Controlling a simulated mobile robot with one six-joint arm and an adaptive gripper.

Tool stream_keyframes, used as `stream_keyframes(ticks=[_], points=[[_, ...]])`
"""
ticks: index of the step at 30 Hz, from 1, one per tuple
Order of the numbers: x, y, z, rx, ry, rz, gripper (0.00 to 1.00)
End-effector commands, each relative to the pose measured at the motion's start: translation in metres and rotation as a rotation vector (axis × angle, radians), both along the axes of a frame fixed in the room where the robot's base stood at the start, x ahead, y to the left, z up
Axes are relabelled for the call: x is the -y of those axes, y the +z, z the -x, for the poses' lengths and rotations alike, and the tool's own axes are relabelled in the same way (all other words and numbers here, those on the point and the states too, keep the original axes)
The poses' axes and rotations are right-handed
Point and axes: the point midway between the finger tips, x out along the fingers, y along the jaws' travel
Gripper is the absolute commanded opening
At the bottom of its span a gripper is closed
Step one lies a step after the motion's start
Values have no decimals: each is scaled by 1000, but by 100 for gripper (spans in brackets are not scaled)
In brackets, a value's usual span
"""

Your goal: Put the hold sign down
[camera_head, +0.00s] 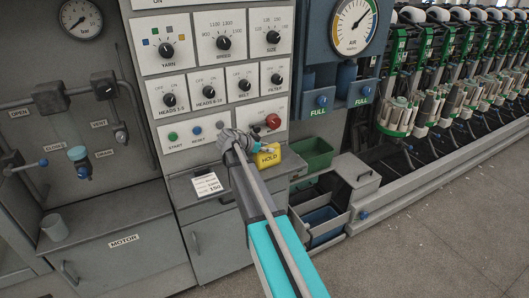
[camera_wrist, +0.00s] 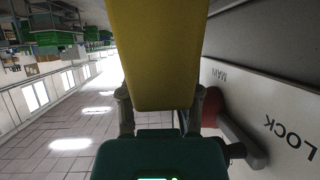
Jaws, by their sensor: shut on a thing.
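The hold sign (camera_head: 268,157) is a small yellow plate lettered HOLD. In the head view it is in front of the lower edge of the control panel, below the red knob. My gripper (camera_head: 256,149) is shut on it. In the wrist view the yellow hold sign (camera_wrist: 155,50) fills the upper middle, between the two fingers of my gripper (camera_wrist: 160,103). Whether the sign touches the ledge under the panel cannot be told.
A printed card (camera_head: 207,184) is on the ledge to the left. A green bin (camera_head: 313,153) and an open drawer (camera_head: 322,218) are to the right.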

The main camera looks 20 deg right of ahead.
Motion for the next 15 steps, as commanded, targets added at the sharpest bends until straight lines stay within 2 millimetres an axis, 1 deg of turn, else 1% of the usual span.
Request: stream_keyframes(ticks=[10,11,15], points=[[1,-1,0,0,-1,0,0],[1,0,0,0,-1,0,50],[1,0,0,0,-1,0,76]])
